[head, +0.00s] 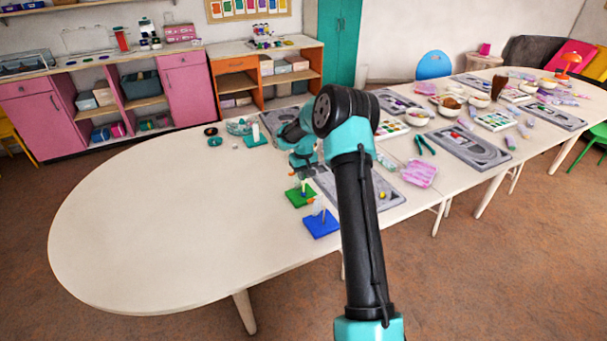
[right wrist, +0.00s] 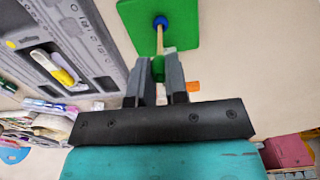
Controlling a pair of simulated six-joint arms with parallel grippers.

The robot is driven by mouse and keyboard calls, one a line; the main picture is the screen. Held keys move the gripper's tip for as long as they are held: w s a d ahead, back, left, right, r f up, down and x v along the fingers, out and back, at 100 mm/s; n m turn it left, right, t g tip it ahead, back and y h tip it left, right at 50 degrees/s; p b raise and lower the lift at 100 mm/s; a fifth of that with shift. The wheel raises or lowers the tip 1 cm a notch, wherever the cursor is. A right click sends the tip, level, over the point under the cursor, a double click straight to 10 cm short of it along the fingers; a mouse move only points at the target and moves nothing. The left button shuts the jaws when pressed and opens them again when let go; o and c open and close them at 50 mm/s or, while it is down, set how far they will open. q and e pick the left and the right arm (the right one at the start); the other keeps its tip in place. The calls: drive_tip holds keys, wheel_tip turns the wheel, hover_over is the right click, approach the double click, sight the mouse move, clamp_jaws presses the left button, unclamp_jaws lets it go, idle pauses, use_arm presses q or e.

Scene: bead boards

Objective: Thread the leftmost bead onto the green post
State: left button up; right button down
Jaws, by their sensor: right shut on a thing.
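The green board (head: 300,197) lies on the near table, and its thin post rises from it. In the right wrist view the green board (right wrist: 185,30) shows at the top, with a blue bead (right wrist: 160,20) around the foot of the pale post (right wrist: 160,42). My right gripper (head: 303,176) is above the green board, pointing down. In the right wrist view its fingers (right wrist: 160,78) are shut on a green bead (right wrist: 158,68), in line with the post's upper end. I cannot tell whether the bead is around the post. My left gripper is not in view.
A blue board (head: 321,224) with a post stands just in front. A teal board (head: 255,141) with a white post is farther back. A small orange piece (right wrist: 193,86) shows beside the fingers. A grey tray (right wrist: 85,45) lies alongside. The table's left half (head: 160,215) is clear.

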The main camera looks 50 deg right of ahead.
drive_tip(key=shift+f, duration=1)
drive_tip(key=c, duration=1.1)
unclamp_jaws()
drive_tip(key=shift+o, duration=0.2)
drive_tip(key=shift+r, duration=0.15)
wheel_tip(320, 180, up, 17)
